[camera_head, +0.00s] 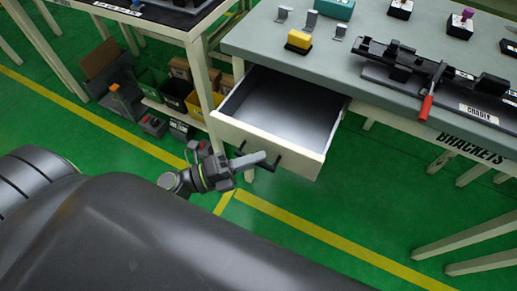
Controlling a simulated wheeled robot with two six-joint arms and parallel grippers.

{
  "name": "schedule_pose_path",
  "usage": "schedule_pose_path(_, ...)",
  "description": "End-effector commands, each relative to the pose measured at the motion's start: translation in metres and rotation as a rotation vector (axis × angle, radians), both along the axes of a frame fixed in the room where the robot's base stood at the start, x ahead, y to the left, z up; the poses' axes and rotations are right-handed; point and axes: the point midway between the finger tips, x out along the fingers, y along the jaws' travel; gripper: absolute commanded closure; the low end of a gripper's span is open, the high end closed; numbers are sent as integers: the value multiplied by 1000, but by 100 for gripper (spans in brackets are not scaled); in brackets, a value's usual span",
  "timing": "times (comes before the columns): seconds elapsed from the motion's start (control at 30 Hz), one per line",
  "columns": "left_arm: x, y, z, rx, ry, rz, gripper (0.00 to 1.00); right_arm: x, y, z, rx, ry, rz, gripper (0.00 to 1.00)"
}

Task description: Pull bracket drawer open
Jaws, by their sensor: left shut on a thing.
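The bracket drawer (305,162) is a cream, open-topped box under the grey-green workbench. It stands pulled out, and its grey inside looks empty. A dark handle (274,163) is on its front panel. My left gripper (262,159) comes from the left and is shut on the handle, in front of the panel. The fingers hide part of the handle. My right gripper is not in view.
The workbench (340,75) carries metal brackets (309,20), a yellow block (299,40) and a black cradle fixture (435,75) with a red-handled lever. Bins (175,92) stand on a low shelf left of the drawer. The green floor in front is clear.

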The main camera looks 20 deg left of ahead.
Motion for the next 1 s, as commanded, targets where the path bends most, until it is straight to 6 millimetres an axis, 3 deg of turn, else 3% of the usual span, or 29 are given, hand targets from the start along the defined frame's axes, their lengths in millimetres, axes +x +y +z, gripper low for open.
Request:
schedule_pose_path(0.3, -1, 0, -1, 1, 1, -2, 100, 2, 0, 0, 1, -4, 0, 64)
schedule_pose_path(0.33, -1, 0, 0, 1, 1, -2, 84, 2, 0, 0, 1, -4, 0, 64)
schedule_pose_path(0.47, 0, 0, 0, 1, 1, -2, 66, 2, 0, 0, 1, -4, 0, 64)
schedule_pose_path(1.0, -1, 1, -1, 1, 1, -1, 66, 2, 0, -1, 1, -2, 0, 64)
